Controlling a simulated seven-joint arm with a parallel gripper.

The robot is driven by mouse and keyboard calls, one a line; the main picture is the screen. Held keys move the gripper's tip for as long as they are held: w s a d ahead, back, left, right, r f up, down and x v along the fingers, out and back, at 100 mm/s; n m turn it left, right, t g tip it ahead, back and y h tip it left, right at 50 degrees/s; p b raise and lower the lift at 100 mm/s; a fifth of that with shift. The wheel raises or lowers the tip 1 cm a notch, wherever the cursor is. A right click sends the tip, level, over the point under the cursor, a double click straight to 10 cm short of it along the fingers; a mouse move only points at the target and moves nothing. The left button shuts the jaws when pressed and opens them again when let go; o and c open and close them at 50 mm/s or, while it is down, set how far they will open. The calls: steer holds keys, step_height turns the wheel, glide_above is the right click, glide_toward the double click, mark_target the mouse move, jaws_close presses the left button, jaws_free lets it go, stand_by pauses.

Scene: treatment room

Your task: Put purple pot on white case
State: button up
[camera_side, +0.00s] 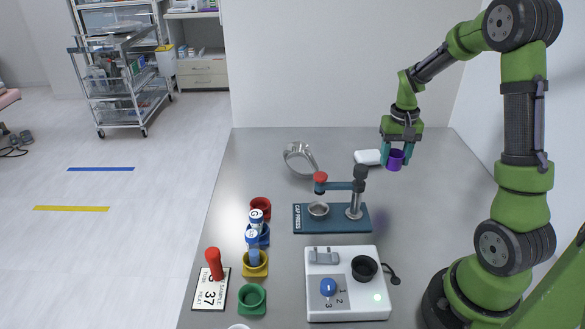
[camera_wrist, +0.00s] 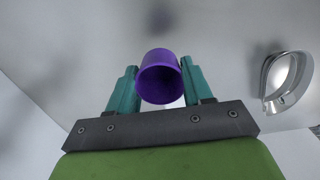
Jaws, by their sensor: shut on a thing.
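The purple pot (camera_side: 395,160) is between the teal fingers of my gripper (camera_side: 397,154), which is shut on it. The pot is held above the grey table at the far right. In the wrist view, the purple pot (camera_wrist: 160,78) shows its open mouth toward the camera, between the fingertips of my gripper (camera_wrist: 159,83). The white case (camera_side: 367,157), small and rounded, lies on the table just left of the pot in the side view. In the wrist view, only a pale patch shows beside the pot; I cannot tell whether it is the case.
A metal kidney-shaped dish (camera_side: 297,160) lies left of the case. A dark blue stand (camera_side: 333,218) with a red-topped post is nearer. The table's right side is clear.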

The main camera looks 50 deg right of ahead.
glide_above(370, 154)
steer(key=shift+f, duration=0.7)
steer(key=shift+w+f, duration=0.1)
steer(key=shift+f, duration=1.65)
steer(key=shift+f, duration=0.1)
steer(key=shift+f, duration=0.1)
steer(key=o, duration=1)
